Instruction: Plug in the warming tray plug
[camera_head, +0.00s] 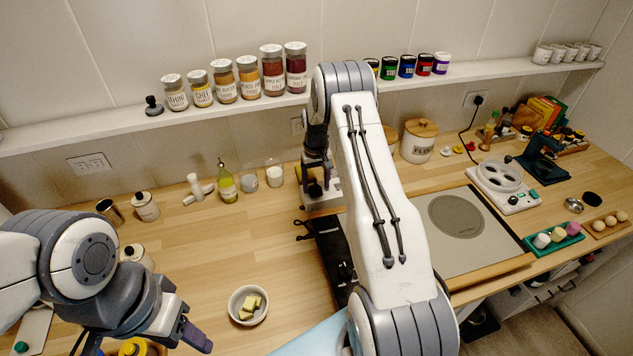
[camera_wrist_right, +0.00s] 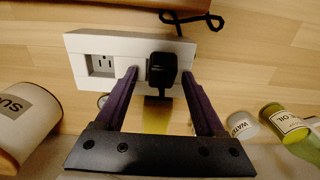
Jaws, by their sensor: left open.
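In the right wrist view, a black plug (camera_wrist_right: 163,72) stands at the right-hand socket of a white outlet block (camera_wrist_right: 215,45). I cannot tell how deep it sits. The left-hand socket (camera_wrist_right: 103,66) is bare. My right gripper (camera_wrist_right: 158,72) has its purple fingers spread on either side of the plug, with a gap showing at the left finger. In the head view my right gripper (camera_head: 316,168) points down over the counter, and my own arm hides part of the area. A dark flat appliance (camera_head: 333,250) lies below it. My left gripper (camera_head: 190,336) is open and empty at bottom left.
A black cord (camera_wrist_right: 190,18) loops behind the block. A canister (camera_wrist_right: 22,125) stands left of the fingers, an oil bottle (camera_wrist_right: 285,122) right. A bowl with yellow pieces (camera_head: 248,306) sits on the counter. A white appliance (camera_head: 503,185) stands at right. The left counter has bare wood.

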